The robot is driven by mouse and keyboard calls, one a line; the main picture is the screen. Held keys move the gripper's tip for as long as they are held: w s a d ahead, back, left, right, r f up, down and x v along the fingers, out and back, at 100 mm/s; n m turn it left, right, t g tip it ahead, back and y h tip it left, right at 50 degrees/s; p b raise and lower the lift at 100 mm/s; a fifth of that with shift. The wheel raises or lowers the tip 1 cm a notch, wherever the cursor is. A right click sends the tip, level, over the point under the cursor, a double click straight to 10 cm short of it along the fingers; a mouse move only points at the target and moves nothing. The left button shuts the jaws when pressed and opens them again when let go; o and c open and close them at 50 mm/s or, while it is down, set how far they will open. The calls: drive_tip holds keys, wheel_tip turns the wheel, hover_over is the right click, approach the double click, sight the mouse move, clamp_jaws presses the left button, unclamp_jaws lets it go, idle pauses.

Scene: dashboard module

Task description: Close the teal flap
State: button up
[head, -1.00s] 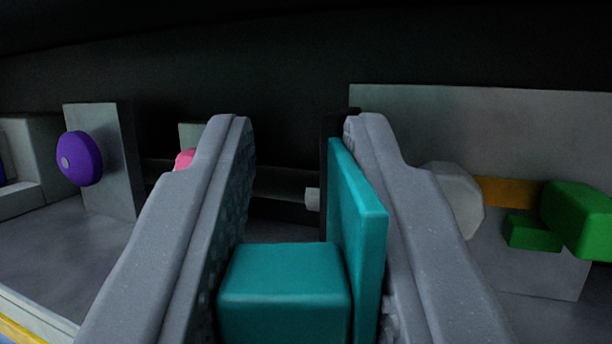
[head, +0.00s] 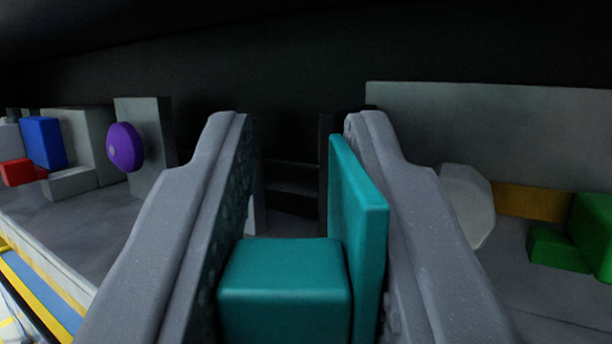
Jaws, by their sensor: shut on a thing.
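The teal flap (head: 362,225) is a flat upright plate with a teal block (head: 284,290) joined to its left side. My gripper (head: 297,150) has one grey finger on each side of it. The right finger lies along the plate and the left finger is beside the block, so the jaws are shut on the flap. The lower part of the flap runs out of the bottom of the view. A dark frame (head: 326,170) stands behind the plate.
To the left are a purple knob (head: 125,148) on a grey panel, a blue block (head: 43,142) and a red block (head: 20,172). To the right are a white knob (head: 467,205), an orange bar (head: 532,203) and green blocks (head: 592,240) before a grey panel (head: 480,125).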

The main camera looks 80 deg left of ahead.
drive_tip(key=shift+s+a+f, duration=0.1)
drive_tip(key=shift+a, duration=0.05)
clamp_jaws()
drive_tip(key=o, duration=0.9)
unclamp_jaws()
drive_tip(key=shift+s+a+r+p, duration=0.1)
drive_tip(key=shift+s+r+p, duration=0.85)
drive_tip(key=shift+s, duration=1.7)
drive_tip(key=shift+s+r+p, duration=0.75)
drive_tip(key=shift+s+p, duration=0.45)
drive_tip(key=shift+s, duration=1.45)
drive_tip(key=shift+s+a+r+p, duration=0.1)
drive_tip(key=shift+s+r+p, duration=0.85)
drive_tip(key=shift+s, duration=1.7)
drive_tip(key=shift+f, duration=0.15)
drive_tip(key=shift+c, duration=0.4)
